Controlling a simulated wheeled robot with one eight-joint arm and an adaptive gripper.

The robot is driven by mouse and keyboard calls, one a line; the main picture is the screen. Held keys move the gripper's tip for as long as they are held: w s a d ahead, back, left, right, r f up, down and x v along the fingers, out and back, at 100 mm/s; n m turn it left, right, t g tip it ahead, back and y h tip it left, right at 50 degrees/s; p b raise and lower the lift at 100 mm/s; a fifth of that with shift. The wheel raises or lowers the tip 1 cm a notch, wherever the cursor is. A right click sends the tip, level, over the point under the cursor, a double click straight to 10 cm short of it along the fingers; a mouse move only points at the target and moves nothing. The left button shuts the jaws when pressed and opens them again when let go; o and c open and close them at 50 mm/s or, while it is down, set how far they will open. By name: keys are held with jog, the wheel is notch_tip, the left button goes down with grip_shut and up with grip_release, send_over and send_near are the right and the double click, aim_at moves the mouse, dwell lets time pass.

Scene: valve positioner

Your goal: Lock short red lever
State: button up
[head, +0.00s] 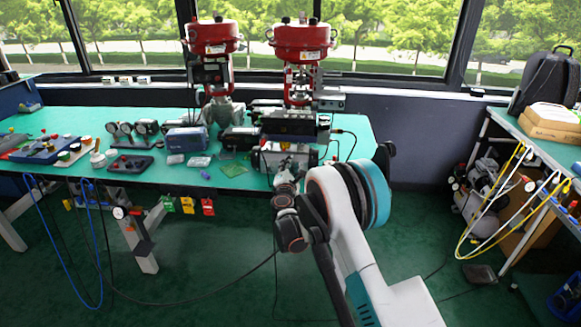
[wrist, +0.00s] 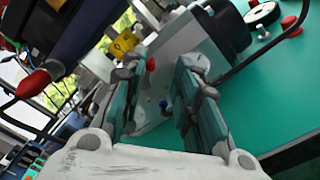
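My gripper (wrist: 160,95) is open in the wrist view, its two teal-padded fingers apart with nothing held between them. In the head view my gripper (head: 288,172) is at the table's front edge, before the right valve assembly. A light grey panel shows beyond the fingers, with a small red piece (wrist: 151,64) and a small blue piece (wrist: 163,105) in the gap. A red handle (wrist: 38,82) on a metal rod is at the left, outside the fingers. I cannot tell which red part is the short lever. My arm and wrist hide part of the assembly in the head view.
Two red-topped valve actuators (head: 213,37) (head: 301,40) stand at the back of the green table (head: 60,118). Green, yellow and red tags (head: 208,206) hang at its front edge. Gauges and boxes crowd its middle. A second bench (head: 535,150) is at the right, with open floor between.

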jog(key=n, duration=0.2)
jog(key=r+n, duration=0.1)
jog(key=n, duration=0.1)
jog(key=shift+a+r+n, duration=0.15)
jog(key=shift+n, duration=0.15)
jog(key=s+p, duration=0.4)
jog(key=s, duration=1)
jog(key=s+d+r+m+g+h+p, duration=0.1)
jog(key=s+d+r+m+g, duration=0.1)
jog(key=d+r+m, duration=0.5)
jog(key=s+d+r+m+g+h+p, duration=0.1)
jog(key=d+r+m, duration=0.5)
jog(key=r, duration=0.7)
jog(key=shift+s+d+r+m+g+h+p, duration=0.35)
jog(key=shift+s+d+g, duration=0.3)
jog(key=shift+d, duration=0.7)
jog(key=shift+f, duration=0.1)
